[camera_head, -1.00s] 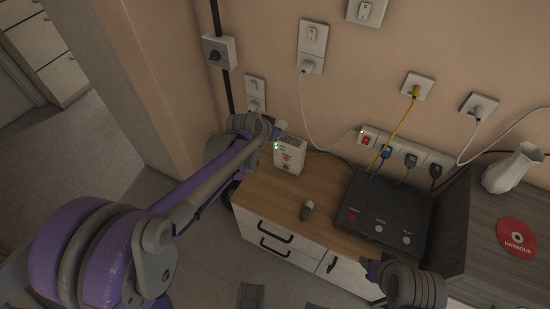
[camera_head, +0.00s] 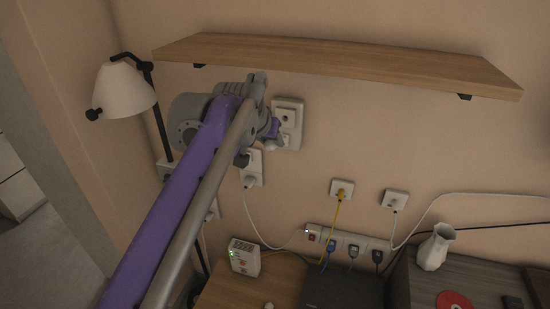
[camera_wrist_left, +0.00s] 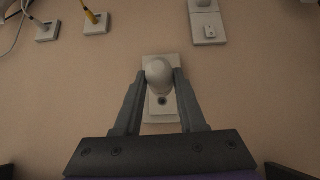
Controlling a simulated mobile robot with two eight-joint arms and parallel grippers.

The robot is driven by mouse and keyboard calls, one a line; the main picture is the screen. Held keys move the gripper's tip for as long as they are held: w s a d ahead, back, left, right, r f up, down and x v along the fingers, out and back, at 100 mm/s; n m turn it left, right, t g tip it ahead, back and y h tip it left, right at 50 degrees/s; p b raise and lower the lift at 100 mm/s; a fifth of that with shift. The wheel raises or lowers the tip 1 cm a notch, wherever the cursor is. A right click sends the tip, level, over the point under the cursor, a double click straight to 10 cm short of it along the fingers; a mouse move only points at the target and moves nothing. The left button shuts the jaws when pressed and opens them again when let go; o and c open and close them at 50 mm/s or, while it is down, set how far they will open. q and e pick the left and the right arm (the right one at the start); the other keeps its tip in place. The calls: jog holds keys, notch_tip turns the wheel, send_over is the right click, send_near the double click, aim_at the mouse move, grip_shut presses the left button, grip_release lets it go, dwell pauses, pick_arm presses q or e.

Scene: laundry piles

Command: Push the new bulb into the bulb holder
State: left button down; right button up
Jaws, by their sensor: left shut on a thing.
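My left gripper (camera_head: 275,132) is raised in front of the wall, close to a pale wall plate (camera_head: 291,112) with a dark round spot. In the left wrist view my left gripper (camera_wrist_left: 160,75) is shut on the white rounded bulb (camera_wrist_left: 158,72), held between its two fingers. The bulb covers part of the plate (camera_wrist_left: 150,117) behind it; a dark round spot shows just below the bulb. I cannot tell whether this plate is the bulb holder, or whether the bulb touches it. My right gripper is not in view.
A wooden shelf (camera_head: 340,62) juts out above the plate. A lamp with a white shade (camera_head: 124,90) stands at left. Below are a socket with a white plug (camera_head: 252,168), a power strip (camera_head: 345,240), a white box (camera_head: 244,257) and a white vase (camera_head: 435,247).

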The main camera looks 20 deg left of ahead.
pick_arm(q)
jog(key=shift+s+d+r, duration=0.1)
jog(key=shift+d+r, duration=0.05)
jog(key=shift+r, duration=0.4)
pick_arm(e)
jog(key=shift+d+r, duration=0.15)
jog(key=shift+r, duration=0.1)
pick_arm(q)
jog(key=shift+s+r, duration=0.1)
jog(key=shift+w+p, duration=0.95)
jog(key=shift+w, duration=1.6)
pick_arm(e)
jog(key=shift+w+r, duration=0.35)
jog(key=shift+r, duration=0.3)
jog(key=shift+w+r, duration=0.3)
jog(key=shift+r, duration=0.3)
pick_arm(q)
jog(key=shift+w, duration=0.25)
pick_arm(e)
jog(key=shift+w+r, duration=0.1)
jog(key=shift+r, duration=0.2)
pick_arm(q)
jog(key=shift+w, duration=0.15)
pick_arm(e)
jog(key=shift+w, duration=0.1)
